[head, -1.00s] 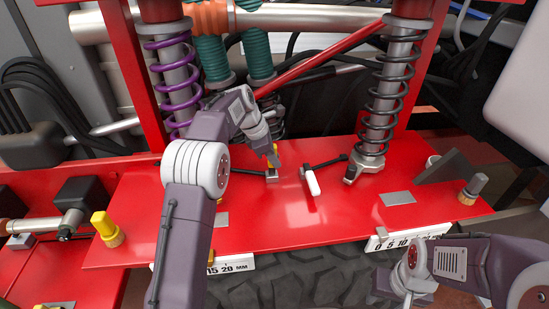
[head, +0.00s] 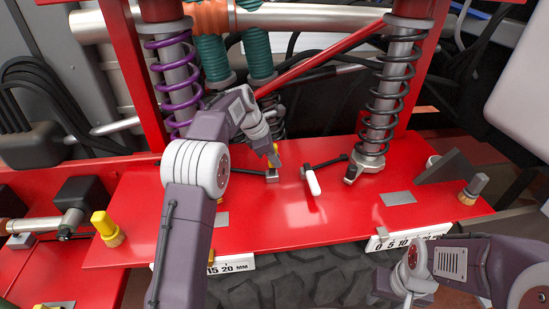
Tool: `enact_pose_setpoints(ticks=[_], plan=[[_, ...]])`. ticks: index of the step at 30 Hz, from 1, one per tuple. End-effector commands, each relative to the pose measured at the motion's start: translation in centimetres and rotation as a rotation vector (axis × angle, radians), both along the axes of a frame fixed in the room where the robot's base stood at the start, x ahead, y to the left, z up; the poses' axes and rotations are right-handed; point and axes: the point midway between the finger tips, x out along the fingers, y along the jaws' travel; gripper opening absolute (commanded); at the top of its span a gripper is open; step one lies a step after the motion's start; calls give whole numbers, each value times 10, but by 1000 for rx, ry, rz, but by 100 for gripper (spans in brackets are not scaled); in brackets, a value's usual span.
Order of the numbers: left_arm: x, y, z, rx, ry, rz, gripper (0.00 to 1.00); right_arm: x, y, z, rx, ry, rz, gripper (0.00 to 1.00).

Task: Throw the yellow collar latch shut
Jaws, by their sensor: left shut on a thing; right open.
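The yellow collar latch shows only as a small yellow bit (head: 275,148) at my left gripper (head: 272,161), near the foot of the purple-spring strut. My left gripper is shut on it, and the fingers hide most of it. A small metal block (head: 271,175) sits on the red plate just below the fingertips. My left forearm hides the foot of the purple-spring strut, so I cannot tell how far the latch is thrown. My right gripper (head: 402,297) is open and empty at the bottom right, in front of the red plate and apart from it.
A white-handled lever (head: 312,181) lies right of my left gripper, near the black-spring strut (head: 381,100). The plate's front middle is clear.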

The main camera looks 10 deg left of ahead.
Motion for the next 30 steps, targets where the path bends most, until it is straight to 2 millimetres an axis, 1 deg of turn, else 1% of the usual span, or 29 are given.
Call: enact_pose_setpoints(ticks=[1,5,8,12,15,21,27,30], plan=[[-3,-4,-7,-4,5,-4,0,0,0,-7,0,0,0,44],[-5,-5,-13,12,-33,-4,0,0,0,-27,0,0,0,44],[-9,-6,-18,33,-84,-5,0,0,0,-52,0,0,0,44],[-15,-9,-23,72,-178,-4,0,0,0,-92,0,0,0,44],[-19,-11,-24,103,-250,-5,0,0,0,-118,0,0,0,44],[-26,-14,-27,157,-379,-4,0,0,0,-162,0,0,0,44],[-31,-16,-28,199,-477,-4,0,0,-1,-193,0,0,0,44],[-33,-16,-27,213,-510,-3,0,0,-1,-203,0,0,0,44]])
